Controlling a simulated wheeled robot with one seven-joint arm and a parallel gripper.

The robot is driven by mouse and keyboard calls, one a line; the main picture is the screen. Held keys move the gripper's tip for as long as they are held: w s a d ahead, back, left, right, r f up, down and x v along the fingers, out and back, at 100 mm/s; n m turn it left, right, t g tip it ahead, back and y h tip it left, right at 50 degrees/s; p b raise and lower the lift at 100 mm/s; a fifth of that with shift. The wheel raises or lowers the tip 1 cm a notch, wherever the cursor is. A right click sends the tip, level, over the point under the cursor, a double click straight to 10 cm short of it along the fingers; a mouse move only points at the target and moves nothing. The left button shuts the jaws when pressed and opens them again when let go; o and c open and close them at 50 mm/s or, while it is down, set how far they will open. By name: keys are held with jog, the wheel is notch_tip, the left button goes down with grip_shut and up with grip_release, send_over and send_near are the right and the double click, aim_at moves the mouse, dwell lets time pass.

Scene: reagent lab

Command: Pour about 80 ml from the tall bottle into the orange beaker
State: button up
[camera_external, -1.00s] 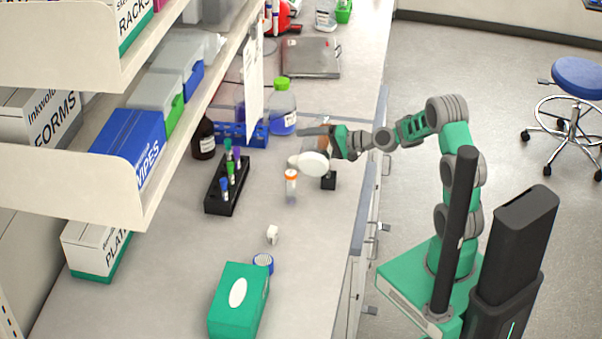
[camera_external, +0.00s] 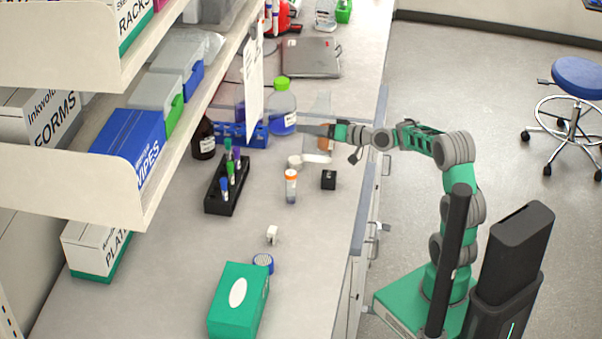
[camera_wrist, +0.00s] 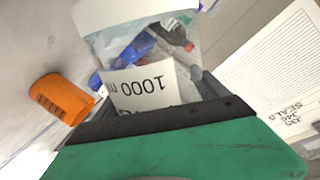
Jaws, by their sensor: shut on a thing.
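My gripper (camera_external: 318,131) is shut on a clear, tall bottle (camera_external: 321,104) above the bench. In the wrist view the bottle (camera_wrist: 188,55) fills the space beyond the jaws, with a white label (camera_wrist: 145,86) reading "1000". It looks close to upright in the external view; its liquid level cannot be made out. The orange beaker (camera_external: 323,143) stands just below and behind my gripper, partly hidden by it. It also shows in the wrist view (camera_wrist: 62,97) at the left, apart from the bottle.
An orange-capped tube (camera_external: 291,186), a small white cap-like object (camera_external: 295,161) and a black block (camera_external: 328,179) are near. A black tube rack (camera_external: 227,187), a green-capped bottle (camera_external: 282,108) and a brown bottle (camera_external: 203,138) stand left.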

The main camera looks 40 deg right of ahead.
jog(key=shift+w+d+f+n+b, duration=0.1)
jog(key=shift+f+n+b, duration=0.2)
jog(key=shift+f+b, duration=0.35)
jog(key=b, duration=0.2)
jog(key=n+b, duration=0.1)
jog(key=b, duration=0.1)
jog(key=shift+w+d+r+t, duration=0.1)
jog(key=shift+r+t, duration=0.15)
jog(key=shift+t, duration=0.05)
jog(key=n+b, duration=0.1)
jog(key=b, duration=0.2)
jog(key=n+b, duration=0.1)
jog(key=b, duration=0.2)
jog(key=n+t+b, duration=0.1)
jog(key=n+b, duration=0.1)
jog(key=b, duration=0.1)
jog(key=shift+w+d, duration=0.35)
jog(key=shift+w, duration=0.05)
jog(key=shift+w+d+n+b, duration=0.15)
jog(key=shift+n+b, duration=0.35)
jog(key=shift+b, duration=0.75)
jog(key=shift+r+n+t+b, duration=0.25)
jog(key=shift+n+t+b, duration=0.05)
jog(key=shift+b, duration=0.15)
jog(key=shift+r, duration=0.1)
